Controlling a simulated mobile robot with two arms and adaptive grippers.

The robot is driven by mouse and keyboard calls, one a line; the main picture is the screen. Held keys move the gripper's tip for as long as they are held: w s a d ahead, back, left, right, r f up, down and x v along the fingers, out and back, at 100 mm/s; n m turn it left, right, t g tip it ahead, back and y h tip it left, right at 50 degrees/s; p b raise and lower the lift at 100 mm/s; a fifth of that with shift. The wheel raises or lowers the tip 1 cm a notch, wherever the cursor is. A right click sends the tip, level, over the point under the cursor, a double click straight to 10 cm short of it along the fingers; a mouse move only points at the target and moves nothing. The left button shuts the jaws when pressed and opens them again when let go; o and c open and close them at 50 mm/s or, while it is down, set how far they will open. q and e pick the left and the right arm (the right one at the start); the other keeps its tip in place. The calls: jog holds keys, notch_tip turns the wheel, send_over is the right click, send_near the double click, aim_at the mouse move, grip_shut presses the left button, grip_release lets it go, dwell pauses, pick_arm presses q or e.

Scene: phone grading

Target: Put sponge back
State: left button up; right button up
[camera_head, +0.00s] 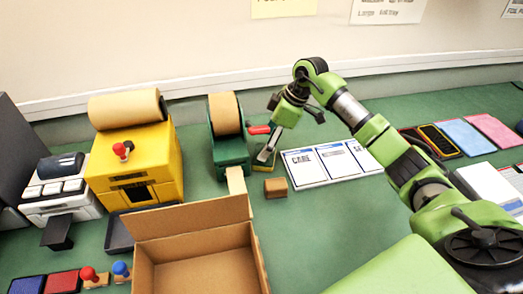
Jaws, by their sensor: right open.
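My right gripper (267,152) points down at the back of the table, beside the green tape dispenser (231,148). It is open, and its fingertips are small and hard to make out. A small yellow-edged item (265,159) lies right at the fingertips; whether it is the sponge, and whether the fingers touch it, I cannot tell. A small brown block (276,188) lies on the green table in front of the gripper, apart from it; it could also be the sponge. My left gripper is not in view.
An open cardboard box (190,222) stands at the front. A yellow dispenser (135,160) and a white keyed device (62,188) stand left. White labelled cards (330,163) lie right of the gripper, with several phones (440,141) further right. Green table is clear right of the box.

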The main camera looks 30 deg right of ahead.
jog(key=v, duration=0.7)
jog(key=shift+b, duration=0.35)
